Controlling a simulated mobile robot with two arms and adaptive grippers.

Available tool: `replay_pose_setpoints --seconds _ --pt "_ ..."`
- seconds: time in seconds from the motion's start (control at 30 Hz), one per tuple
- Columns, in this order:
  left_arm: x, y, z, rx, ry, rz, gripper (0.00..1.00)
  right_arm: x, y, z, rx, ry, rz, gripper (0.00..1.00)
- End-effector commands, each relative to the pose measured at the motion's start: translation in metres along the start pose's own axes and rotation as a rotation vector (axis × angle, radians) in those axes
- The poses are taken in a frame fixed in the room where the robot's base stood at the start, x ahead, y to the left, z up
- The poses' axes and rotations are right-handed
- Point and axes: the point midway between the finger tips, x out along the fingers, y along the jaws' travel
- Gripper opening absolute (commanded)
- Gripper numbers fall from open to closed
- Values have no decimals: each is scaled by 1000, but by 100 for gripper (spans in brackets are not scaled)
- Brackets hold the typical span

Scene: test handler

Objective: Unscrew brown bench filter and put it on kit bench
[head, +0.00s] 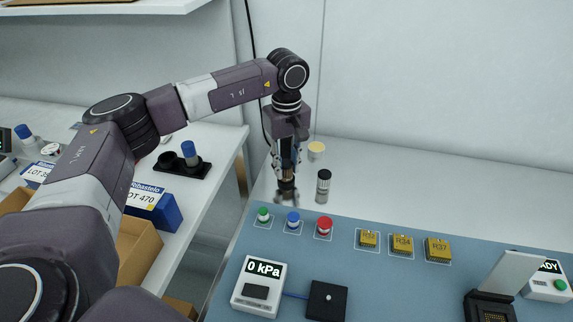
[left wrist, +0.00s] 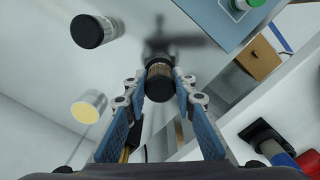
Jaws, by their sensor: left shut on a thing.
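My left gripper (head: 286,178) points down over the pale surface behind the blue panel. It is shut on a dark cylinder with a brownish band, the brown filter (left wrist: 159,72), which sits between the two fingertips (left wrist: 160,80) in the left wrist view. In the head view the fingers mostly hide this filter. A grey fitting or shadow lies beyond it; I cannot tell whether the filter is still joined to anything. A black-capped filter (head: 323,186) and a yellow-topped one (head: 316,151) stand apart to the right. My right gripper is not in view.
The blue panel (head: 400,285) in front carries colored buttons, yellow blocks, a 0 kPa gauge (head: 259,285) and an open socket. On the left white bench are a black holder (head: 181,171) with a blue-topped filter (head: 189,153), and a blue LOT 470 bin (head: 152,207). A gap separates the benches.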

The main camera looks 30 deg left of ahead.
Motion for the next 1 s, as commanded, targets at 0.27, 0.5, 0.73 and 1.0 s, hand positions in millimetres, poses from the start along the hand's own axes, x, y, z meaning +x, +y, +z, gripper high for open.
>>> replay_pose_setpoints --seconds 0.27,0.5,0.73,1.0 --pt "0 0 0 -131 0 -2 3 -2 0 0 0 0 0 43" --pt "0 0 0 -423 -1 -2 3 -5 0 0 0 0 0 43" --pt "0 1 -1 -702 0 -2 3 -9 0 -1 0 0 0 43" --pt "1 1 -1 -970 0 -3 3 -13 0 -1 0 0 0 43"
